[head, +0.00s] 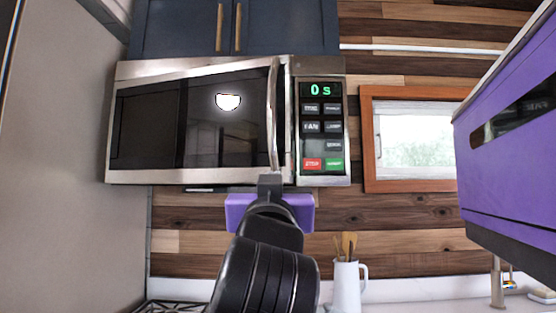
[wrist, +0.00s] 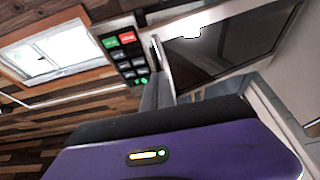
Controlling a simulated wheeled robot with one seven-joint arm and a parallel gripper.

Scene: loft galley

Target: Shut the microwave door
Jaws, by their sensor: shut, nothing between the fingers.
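The microwave (head: 322,165) hangs under dark blue cabinets in the head view, its green display reading 0 s. Its dark-glass door (head: 145,125) has a vertical steel handle (head: 272,115) on the right. The door looks nearly closed, with a narrow strip showing between its right edge and the control panel; I cannot tell whether it is fully flush. My gripper (head: 270,182) is shut and empty, at the lower end of the handle. The wrist view shows the fingers (wrist: 158,88) close to the door (wrist: 235,45) beside the button panel (wrist: 125,58); contact is unclear.
A white jug (head: 346,285) with wooden utensils stands on the counter below. A wood-framed window (head: 415,145) is right of the microwave. A tall grey panel (head: 65,160) bounds the left. My purple arm link fills the right edge.

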